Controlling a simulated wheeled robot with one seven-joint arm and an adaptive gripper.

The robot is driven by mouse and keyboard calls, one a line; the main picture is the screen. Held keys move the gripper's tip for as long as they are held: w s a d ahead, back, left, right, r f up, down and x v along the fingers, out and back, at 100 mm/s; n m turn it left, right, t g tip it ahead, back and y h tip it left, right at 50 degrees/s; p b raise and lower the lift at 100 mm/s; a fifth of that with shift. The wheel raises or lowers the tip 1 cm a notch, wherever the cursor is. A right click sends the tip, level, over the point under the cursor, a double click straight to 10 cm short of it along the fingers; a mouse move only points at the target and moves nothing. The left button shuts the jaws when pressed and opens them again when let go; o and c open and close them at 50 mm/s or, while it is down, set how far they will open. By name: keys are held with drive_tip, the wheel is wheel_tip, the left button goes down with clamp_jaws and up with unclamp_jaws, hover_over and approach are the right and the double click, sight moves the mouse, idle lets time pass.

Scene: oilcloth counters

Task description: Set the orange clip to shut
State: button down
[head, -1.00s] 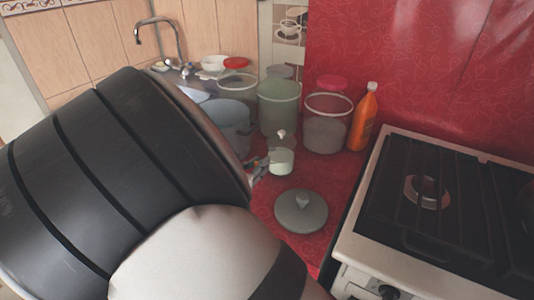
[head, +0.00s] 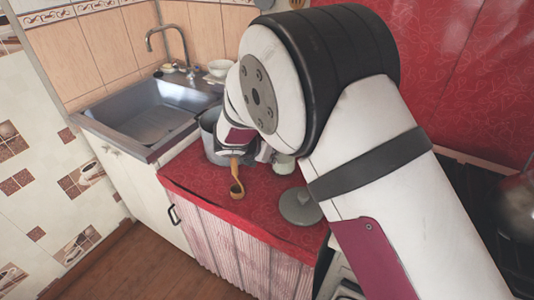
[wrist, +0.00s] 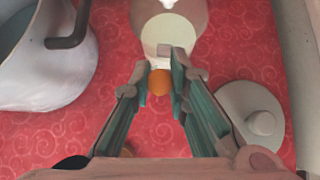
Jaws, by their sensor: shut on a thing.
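The orange clip (wrist: 160,83) shows in the wrist view as a small rounded orange piece between my fingertips. My gripper (wrist: 161,86) is shut on it, one teal-lined finger on each side. Just beyond it is a pale round container (wrist: 187,12), partly covered by my fingertips. In the head view a pale bit of the container (head: 284,163) shows beside my arm. My arm hides the clip and the fingertips there. I cannot tell how far the clip is turned.
A grey lid with a knob (wrist: 237,99) lies right of my gripper on the red cloth (wrist: 235,50). A grey pot (wrist: 35,85) stands close on the left. The sink (head: 150,118) is farther left.

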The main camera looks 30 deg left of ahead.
drive_tip(key=shift+w+d+f, duration=0.1)
drive_tip(key=shift+d, duration=0.05)
drive_tip(key=c, duration=1.5)
unclamp_jaws()
drive_tip(key=shift+s+r, duration=0.25)
drive_tip(key=shift+r, duration=0.1)
drive_tip(key=v, duration=1.1)
drive_tip(key=shift+s, duration=0.1)
